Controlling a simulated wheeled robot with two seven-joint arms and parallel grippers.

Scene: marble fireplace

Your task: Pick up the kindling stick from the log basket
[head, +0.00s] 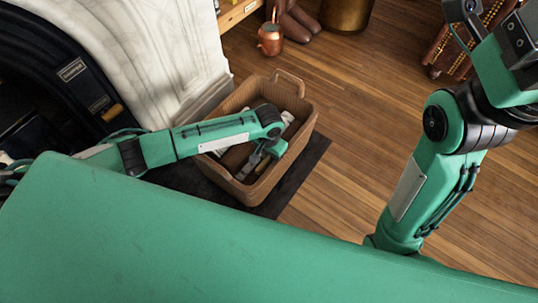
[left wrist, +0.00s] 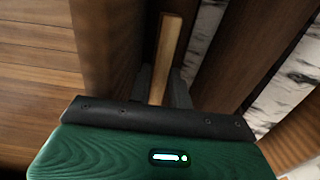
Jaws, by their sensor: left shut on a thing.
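The log basket (head: 290,143), a tan woven box with a loop handle, stands on a dark mat beside the fireplace. My left gripper (head: 253,166) reaches down into it from the left. In the left wrist view the kindling stick (left wrist: 166,50), a thin pale wooden strip, stands between the fingers of my left gripper (left wrist: 163,88), which is shut on it. The stick's lower end is hidden behind the gripper body. In the head view I cannot make out the stick clearly. My right arm shows at the right, but its fingers are not in view.
Brown and white-barked logs (left wrist: 222,60) lie close beside the stick. The marble fireplace surround (head: 150,60) rises left of the basket. A copper jug (head: 270,38) stands behind it. Wooden floor (head: 345,110) to the basket's right is clear.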

